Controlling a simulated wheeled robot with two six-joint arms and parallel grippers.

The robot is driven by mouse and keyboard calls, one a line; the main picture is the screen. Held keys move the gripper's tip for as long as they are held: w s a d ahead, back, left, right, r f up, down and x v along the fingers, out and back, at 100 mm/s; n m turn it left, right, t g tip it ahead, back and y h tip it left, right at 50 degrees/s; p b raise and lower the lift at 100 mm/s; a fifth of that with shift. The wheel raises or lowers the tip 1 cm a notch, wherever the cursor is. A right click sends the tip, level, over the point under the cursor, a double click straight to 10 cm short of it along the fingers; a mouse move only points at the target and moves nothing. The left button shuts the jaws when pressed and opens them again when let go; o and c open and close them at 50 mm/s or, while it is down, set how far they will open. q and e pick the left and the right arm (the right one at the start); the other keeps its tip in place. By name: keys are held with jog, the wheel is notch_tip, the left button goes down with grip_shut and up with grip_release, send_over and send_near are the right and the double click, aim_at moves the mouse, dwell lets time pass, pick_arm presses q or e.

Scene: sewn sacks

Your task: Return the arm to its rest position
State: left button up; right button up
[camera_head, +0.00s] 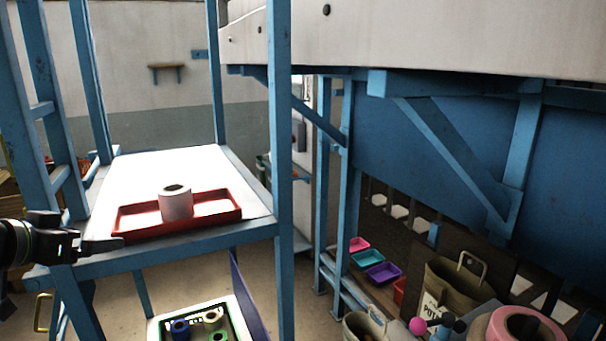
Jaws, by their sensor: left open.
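My left gripper (100,245) comes in from the left edge, in front of the left end of the blue shelf frame. It is dark, its jaws are open, and nothing shows between them. Its tips are close to the left end of a red tray (228,213); I cannot tell whether they touch it. A white roll (176,203) stands upright in the red tray. My right gripper does not show in this view.
Blue posts (281,170) rise around the white shelf (150,166). A lower tray (243,325) holds several small spools. At lower right are a labelled sack (455,285), a pink ring (525,325) and coloured trays (383,272). A large blue-framed structure (440,150) fills the upper right.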

pick_arm(q)
jog(key=s+a+f+n+g+y, duration=0.15)
jog(key=s+f, duration=0.25)
jog(key=f, duration=0.4)
jog(key=s+a+f+y, duration=0.2)
jog(key=s+f, duration=0.3)
jog(key=f, duration=0.4)
jog(key=s+a+f+n+g+y, duration=0.1)
jog(key=s+f, duration=0.3)
jog(key=f, duration=0.4)
jog(key=s+d+f+g, duration=0.6)
jog(key=s+d+f, duration=0.75)
jog(key=s, duration=0.35)
notch_tip(320, 180, down, 32)
jog(key=a+g+h+b, duration=0.1)
jog(key=g+b, duration=0.1)
jog(key=b, duration=0.6)
jog(key=s+f+b, duration=0.3)
jog(key=s+f, duration=0.4)
jog(key=f, duration=0.4)
jog(key=s+d+f+b, duration=0.1)
jog(key=s+f+b, duration=0.2)
jog(key=s+f, duration=0.5)
notch_tip(320, 180, down, 4)
jog(key=shift+r+g, duration=0.2)
jog(key=shift+g, duration=0.15)
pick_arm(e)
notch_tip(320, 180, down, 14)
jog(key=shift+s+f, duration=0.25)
